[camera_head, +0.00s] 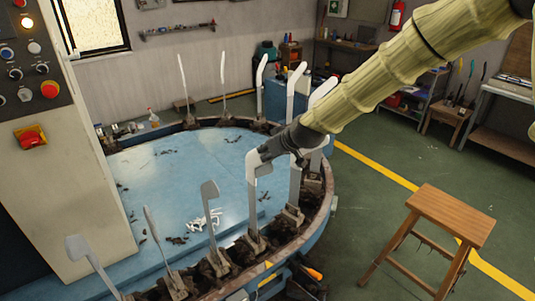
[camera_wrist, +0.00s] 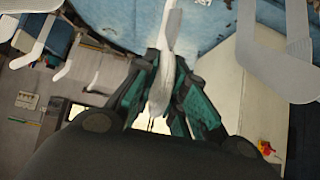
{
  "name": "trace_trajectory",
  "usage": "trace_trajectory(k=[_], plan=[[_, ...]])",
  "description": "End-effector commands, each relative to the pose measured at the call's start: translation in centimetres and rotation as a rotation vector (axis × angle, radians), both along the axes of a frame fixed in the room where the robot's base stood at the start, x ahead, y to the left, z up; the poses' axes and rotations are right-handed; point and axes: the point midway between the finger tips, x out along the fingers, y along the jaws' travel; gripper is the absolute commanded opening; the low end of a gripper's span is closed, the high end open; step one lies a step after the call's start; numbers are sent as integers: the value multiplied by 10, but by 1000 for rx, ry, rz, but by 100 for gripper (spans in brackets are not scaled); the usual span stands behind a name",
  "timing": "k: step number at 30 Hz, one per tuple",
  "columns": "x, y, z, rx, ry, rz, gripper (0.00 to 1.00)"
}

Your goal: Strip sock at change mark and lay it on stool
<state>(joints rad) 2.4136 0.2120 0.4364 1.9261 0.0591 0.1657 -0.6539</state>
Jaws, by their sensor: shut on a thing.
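My gripper (camera_head: 262,157) is at the top of an upright foot-shaped form (camera_head: 252,208) on the near right of the round machine. A white sock (camera_head: 254,166) covers the form's toe end; the lower part of the form is bare grey. In the wrist view the teal fingers of my gripper (camera_wrist: 166,85) are closed on the white sock (camera_wrist: 168,60) between them. How far the sock is still over the form is partly hidden by the fingers. The wooden stool (camera_head: 451,214) stands on the floor at right, its seat empty.
Bare grey forms (camera_head: 210,200) stand along the near rim; white-covered forms (camera_head: 295,92) stand behind my gripper and at the back. A yellow mark (camera_head: 268,264) is on the near rim. A control panel (camera_head: 32,75) stands at left. Floor between machine and stool is clear.

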Motion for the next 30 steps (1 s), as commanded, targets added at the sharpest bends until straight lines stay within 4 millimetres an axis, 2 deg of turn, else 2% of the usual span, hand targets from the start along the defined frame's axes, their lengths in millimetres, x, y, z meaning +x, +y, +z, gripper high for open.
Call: trace_trajectory(k=[11,30], plan=[[0,0,5,0,0,0,0],[0,0,47,0,-1,-1,0]])
